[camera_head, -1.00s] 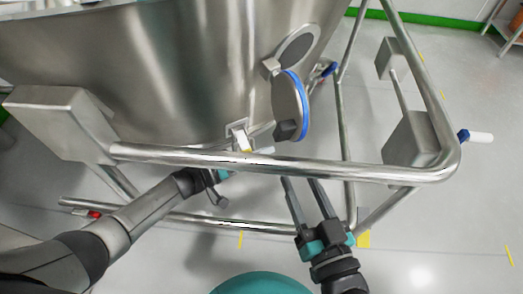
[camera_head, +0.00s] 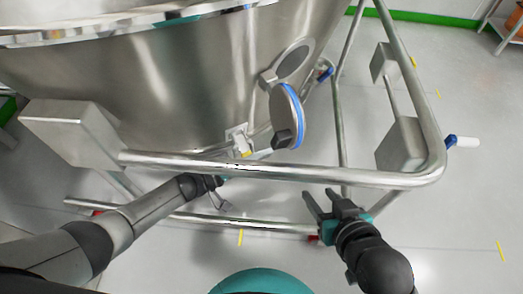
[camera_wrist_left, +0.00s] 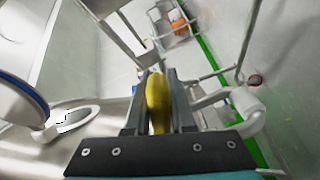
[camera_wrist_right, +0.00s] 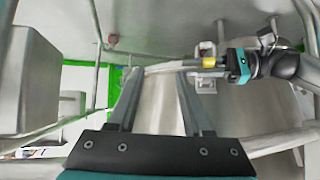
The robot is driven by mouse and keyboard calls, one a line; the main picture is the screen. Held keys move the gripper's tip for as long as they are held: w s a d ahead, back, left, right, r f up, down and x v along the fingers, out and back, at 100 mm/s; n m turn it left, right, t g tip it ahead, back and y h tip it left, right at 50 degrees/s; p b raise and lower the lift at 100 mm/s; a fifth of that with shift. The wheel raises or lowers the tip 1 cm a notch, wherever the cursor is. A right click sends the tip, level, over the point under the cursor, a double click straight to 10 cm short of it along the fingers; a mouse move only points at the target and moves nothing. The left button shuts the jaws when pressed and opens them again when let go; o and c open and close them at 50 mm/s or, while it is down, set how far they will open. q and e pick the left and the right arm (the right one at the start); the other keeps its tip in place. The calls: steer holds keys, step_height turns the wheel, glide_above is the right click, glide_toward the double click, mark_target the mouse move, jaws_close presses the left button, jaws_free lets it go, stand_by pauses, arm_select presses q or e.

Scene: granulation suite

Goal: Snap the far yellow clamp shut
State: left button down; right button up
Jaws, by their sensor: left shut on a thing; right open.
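A yellow clamp handle (camera_head: 247,154) shows just above the front rail, below a bracket (camera_head: 238,138) on the steel vessel (camera_head: 190,80). In the left wrist view the yellow handle (camera_wrist_left: 158,100) lies lengthwise between the fingers of my left gripper (camera_wrist_left: 163,76), which is shut on it. In the head view the rail partly hides my left gripper (camera_head: 222,179). The right wrist view shows a yellow piece (camera_wrist_right: 209,62) at the tip of my left gripper (camera_wrist_right: 238,65). My right gripper (camera_head: 318,194) is open and empty, below the rail and right of the clamp.
A round hatch with a blue seal (camera_head: 301,115) stands open on its hinge, right of the clamp. The steel frame rail (camera_head: 290,173) runs across in front. Steel boxes (camera_head: 402,145) sit on the frame at right. The floor on the right is clear.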

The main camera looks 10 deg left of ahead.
arm_select(q)
steer(key=shift+s+d+r+n+p, duration=0.1)
steer(key=shift+r+n+p, duration=0.15)
steer(key=shift+n+p, duration=0.25)
steer(key=shift+s+a+r+n+p, duration=0.1)
steer(key=shift+r+n+p, duration=0.2)
steer(key=shift+n, duration=0.35)
steer(key=shift+s+d+r+n+p, duration=0.1)
steer(key=shift+r+n+p, duration=0.2)
steer(key=shift+n, duration=0.25)
arm_select(e)
steer(key=s+d+g+h, duration=0.2)
steer(key=s+d+g, duration=0.2)
steer(key=d, duration=0.1)
steer(key=shift+s+d+r, duration=0.25)
steer(key=shift+r, duration=0.1)
arm_select(q)
steer(key=c, duration=0.8)
jaws_free()
steer(key=shift+o, duration=0.2)
